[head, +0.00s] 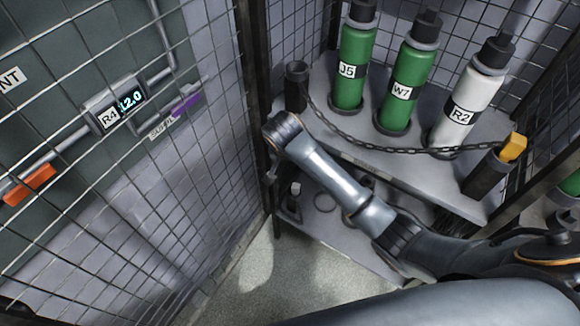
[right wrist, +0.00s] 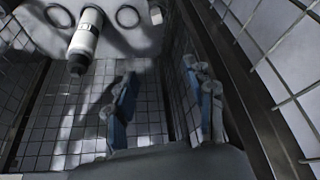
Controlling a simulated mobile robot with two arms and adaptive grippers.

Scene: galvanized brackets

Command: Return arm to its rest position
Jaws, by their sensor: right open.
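My right arm (head: 340,180) comes in from the right in the head view and reaches left, in front of the shelf stand. Its far joint is beside the mesh corner; I cannot make out the fingers there. In the right wrist view my right gripper (right wrist: 160,80) shows two blue-padded fingers spread apart with nothing between them. Mesh lies behind the fingers, and I cannot tell how near it is. My left gripper is not in view.
A chain (head: 400,150) hangs before green cylinders J5 (head: 353,60), W7 (head: 405,85) and white R2 (head: 465,105). A yellow block (head: 513,148) tops the right post. Mesh (head: 200,180) stands left, before gauge R4 (head: 115,103). A white bottle (right wrist: 87,35) shows in the wrist view.

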